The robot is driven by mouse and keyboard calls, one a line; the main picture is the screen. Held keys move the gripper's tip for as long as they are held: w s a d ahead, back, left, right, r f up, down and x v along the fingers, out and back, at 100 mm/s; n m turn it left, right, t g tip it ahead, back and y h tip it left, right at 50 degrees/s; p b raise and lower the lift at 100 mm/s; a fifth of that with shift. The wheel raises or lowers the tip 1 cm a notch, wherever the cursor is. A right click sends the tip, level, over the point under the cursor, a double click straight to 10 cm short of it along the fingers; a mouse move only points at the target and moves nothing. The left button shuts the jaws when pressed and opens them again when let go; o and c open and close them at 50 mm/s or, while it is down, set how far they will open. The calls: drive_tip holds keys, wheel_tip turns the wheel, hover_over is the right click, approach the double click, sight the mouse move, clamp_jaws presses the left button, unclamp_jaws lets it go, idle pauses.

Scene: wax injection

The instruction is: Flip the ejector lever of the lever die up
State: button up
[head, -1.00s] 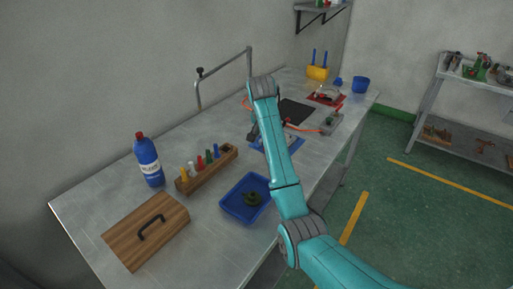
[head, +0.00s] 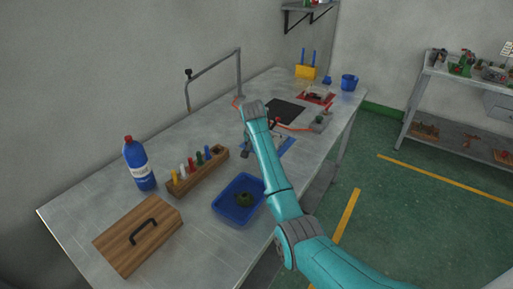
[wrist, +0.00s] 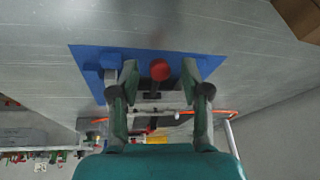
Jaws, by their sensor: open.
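A blue plate (wrist: 90,68) lies on the metal table, and it also shows in the head view (head: 288,146), partly behind my arm. A lever with a round red knob (wrist: 160,69) stands over this plate in the wrist view. My gripper (wrist: 160,80) is open, with one dark green finger on each side of the red knob and visible gaps between. It holds nothing. A small grey block (wrist: 109,63) sits on the plate beside the left finger. My arm hides most of the die in the head view, and I cannot tell the lever's exact tilt.
A blue tray (head: 219,207), a wooden rack (head: 207,171) of coloured pegs, a blue bottle (head: 138,166) and a wooden board (head: 112,244) with a handle stand nearer. A dark mat (head: 283,112) and a red mat (head: 327,101) lie farther back. An orange hose runs near the die.

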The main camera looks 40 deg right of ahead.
clamp_jaws()
drive_tip(key=shift+d+r+y, duration=0.25)
drive_tip(key=shift+r+y, duration=0.15)
drive_tip(key=shift+y, duration=0.2)
drive_tip(key=shift+w+d+r+g+y, duration=0.15)
drive_tip(key=shift+r+g+y, duration=0.35)
drive_tip(key=shift+y, duration=0.5)
drive_tip(key=shift+w+d+r+g+y, duration=0.15)
drive_tip(key=shift+r+g+y, duration=0.3)
drive_tip(key=shift+y, duration=0.55)
drive_tip(key=shift+s, duration=0.1)
unclamp_jaws()
